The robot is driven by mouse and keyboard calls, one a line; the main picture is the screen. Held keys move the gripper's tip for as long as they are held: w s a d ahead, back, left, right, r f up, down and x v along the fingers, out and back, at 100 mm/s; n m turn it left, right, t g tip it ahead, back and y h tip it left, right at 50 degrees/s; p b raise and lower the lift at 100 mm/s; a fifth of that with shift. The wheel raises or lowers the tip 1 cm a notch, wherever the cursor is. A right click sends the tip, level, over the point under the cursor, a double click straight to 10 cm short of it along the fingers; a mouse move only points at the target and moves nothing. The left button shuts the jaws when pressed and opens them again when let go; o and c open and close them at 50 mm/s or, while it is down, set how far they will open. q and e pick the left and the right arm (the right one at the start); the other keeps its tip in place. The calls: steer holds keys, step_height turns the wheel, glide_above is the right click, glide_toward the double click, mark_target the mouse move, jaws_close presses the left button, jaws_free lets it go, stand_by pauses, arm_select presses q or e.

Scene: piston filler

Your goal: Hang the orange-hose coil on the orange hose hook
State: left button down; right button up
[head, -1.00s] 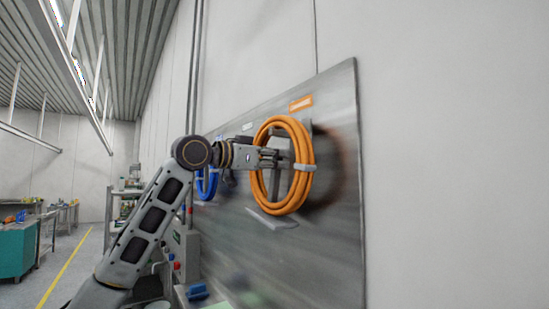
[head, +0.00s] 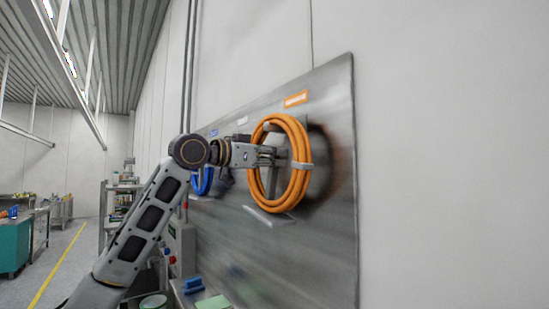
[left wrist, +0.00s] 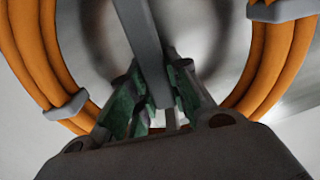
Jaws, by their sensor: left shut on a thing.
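The orange-hose coil (head: 303,178) is a thick upright ring of several turns with grey clips, in front of the metal panel. It also fills both sides of the left wrist view (left wrist: 270,65). My left gripper (head: 271,155) reaches into the ring from the left. In the left wrist view its green-padded fingers (left wrist: 157,105) are shut on a grey bar (left wrist: 143,35) within the coil, which looks like part of it. An orange label (head: 296,99) is above the coil. The orange hose hook is mostly hidden behind the coil; I cannot tell whether the coil rests on it. My right gripper is out of view.
The metal panel (head: 335,230) is on the wall, with a grey ledge (head: 270,216) below the coil. A blue coil (head: 203,183) hangs left, behind my arm. A blue block (head: 193,283) is low in front. A teal cabinet (head: 14,245) is far left.

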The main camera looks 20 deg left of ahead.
arm_select(q)
steer(key=c, duration=1.3)
jaws_free()
steer(key=shift+s+r, duration=0.15)
steer(key=shift+o, duration=0.2)
steer(key=shift+f, duration=0.2)
steer(key=shift+r, duration=0.1)
